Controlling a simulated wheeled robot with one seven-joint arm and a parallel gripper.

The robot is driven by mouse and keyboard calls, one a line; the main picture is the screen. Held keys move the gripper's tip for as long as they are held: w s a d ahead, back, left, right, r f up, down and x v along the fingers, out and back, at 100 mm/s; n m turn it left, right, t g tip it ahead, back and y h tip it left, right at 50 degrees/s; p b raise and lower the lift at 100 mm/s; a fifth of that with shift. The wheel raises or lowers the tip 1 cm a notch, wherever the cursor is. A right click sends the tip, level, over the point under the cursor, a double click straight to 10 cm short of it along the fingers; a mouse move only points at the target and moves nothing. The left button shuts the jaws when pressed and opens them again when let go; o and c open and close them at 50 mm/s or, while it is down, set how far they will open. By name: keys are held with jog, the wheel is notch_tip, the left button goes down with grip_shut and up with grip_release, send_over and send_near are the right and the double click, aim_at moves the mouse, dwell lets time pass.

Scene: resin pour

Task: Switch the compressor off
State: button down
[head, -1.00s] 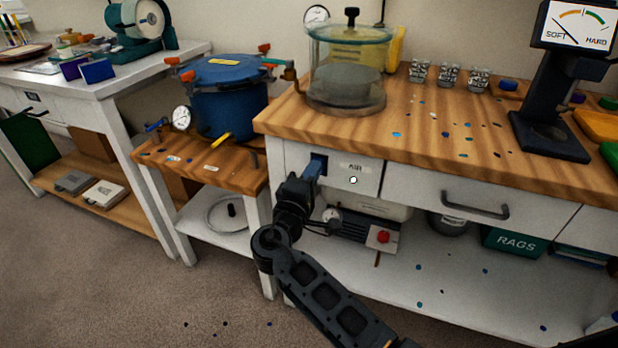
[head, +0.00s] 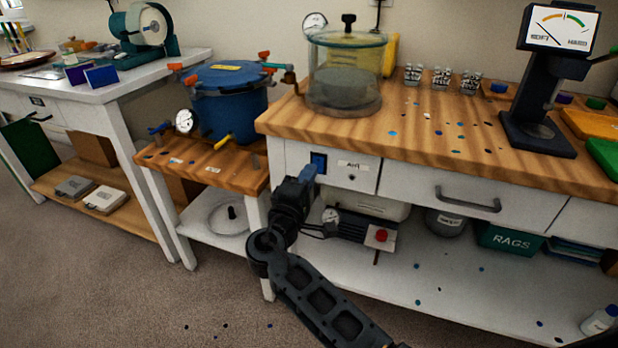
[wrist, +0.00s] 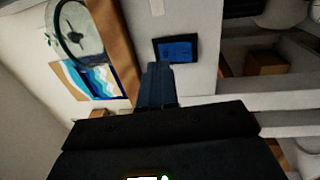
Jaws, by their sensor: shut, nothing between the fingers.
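The blue rocker switch (head: 319,162) sits in a dark frame on the white panel marked AIR (head: 353,164), at the left of the bench front. It also shows in the wrist view (wrist: 178,49), just beyond the fingertips. My gripper (head: 309,173) is shut and empty, just below and left of the switch in the head view. In the wrist view its blue fingers (wrist: 157,70) point toward the panel and look slightly apart from the switch. The compressor (head: 350,229), with a red knob (head: 381,235) and a small gauge, stands under the bench, partly hidden by my arm.
The wooden bench top (head: 420,130) overhangs the panel. A drawer handle (head: 468,200) juts out to the right. A low stand with a blue pressure pot (head: 230,105) is close on the left. The carpet (head: 130,285) in front is clear.

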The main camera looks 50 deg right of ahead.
jog(key=r+v, duration=0.2)
jog(key=v, duration=0.8)
jog(key=shift+a+r, duration=0.25)
jog(key=shift+a, duration=0.1)
jog(key=shift+s+f, duration=0.1)
jog(key=shift+s, duration=0.05)
jog(key=s+a+f+n+t+y+p, duration=0.2)
jog(key=s+a+f+n+t+y, duration=0.15)
jog(key=s+f+y, duration=0.55)
jog(key=s+a+f+y+p, duration=0.25)
jog(key=s+a+y, duration=0.35)
jog(key=s, duration=0.4)
jog(key=s+a+r+m+t+y+p, duration=0.1)
jog(key=s+a+r+m+t, duration=0.1)
jog(key=s+r, duration=0.5)
jog(key=s+a+r+m+t+y+p, duration=0.2)
jog(key=s+r+m, duration=0.3)
jog(key=r, duration=0.8)
jog(key=s, duration=0.3)
jog(key=shift+s+t, duration=0.3)
jog(key=shift+t, duration=0.05)
jog(key=shift+a+m, duration=0.15)
jog(key=shift+m, duration=0.1)
